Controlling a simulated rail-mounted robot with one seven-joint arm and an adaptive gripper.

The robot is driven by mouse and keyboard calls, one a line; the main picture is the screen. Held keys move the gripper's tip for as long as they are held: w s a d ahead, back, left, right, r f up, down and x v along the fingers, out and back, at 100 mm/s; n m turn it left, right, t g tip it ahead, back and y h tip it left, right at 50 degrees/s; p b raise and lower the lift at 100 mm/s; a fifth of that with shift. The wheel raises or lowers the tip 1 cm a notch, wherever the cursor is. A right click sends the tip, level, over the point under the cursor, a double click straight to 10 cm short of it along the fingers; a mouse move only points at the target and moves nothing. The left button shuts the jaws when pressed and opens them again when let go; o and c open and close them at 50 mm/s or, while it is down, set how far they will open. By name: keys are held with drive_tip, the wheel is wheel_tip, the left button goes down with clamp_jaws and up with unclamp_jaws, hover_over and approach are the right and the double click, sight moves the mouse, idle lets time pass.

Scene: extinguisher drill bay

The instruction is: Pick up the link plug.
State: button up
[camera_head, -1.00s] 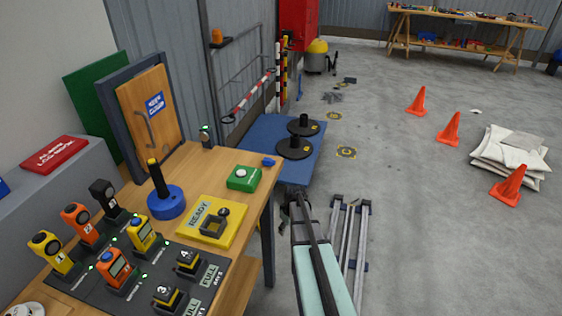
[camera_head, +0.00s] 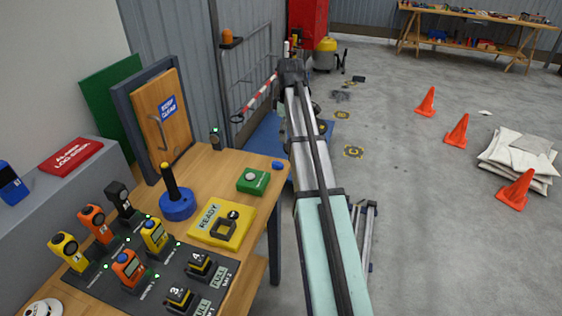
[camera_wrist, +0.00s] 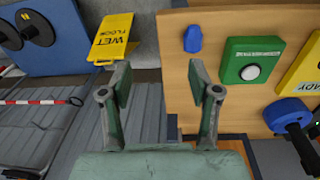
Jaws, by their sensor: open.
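A small blue piece, which I take to be the link plug (camera_head: 277,166), lies on the wooden table (camera_head: 213,165) near its right edge, beside a green box with a white button (camera_head: 252,181). In the wrist view the blue plug (camera_wrist: 193,39) lies on the wood near the board's edge, beyond and slightly right of my gripper (camera_wrist: 160,82). My gripper is open with nothing between its fingers and is apart from the plug. In the head view my raised arm shows, but I cannot make out the fingers.
A yellow READY panel (camera_head: 222,225), a blue-based post (camera_head: 177,205) and several handheld detectors stand on the table. In the wrist view a yellow wet-floor sign (camera_wrist: 111,37) is left of the table edge. Orange cones (camera_head: 457,131) stand on the open floor to the right.

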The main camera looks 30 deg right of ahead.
wheel_tip(320, 180, up, 6)
drive_tip(key=g, duration=0.1)
hover_over(279, 163)
drive_tip(key=shift+n, duration=0.3)
wheel_tip(279, 163, down, 17)
drive_tip(key=p, duration=0.4)
drive_tip(key=shift+w+p, duration=0.1)
drive_tip(key=shift+p, duration=0.3)
drive_tip(key=shift+c, duration=0.4)
drive_tip(key=c, duration=1.1)
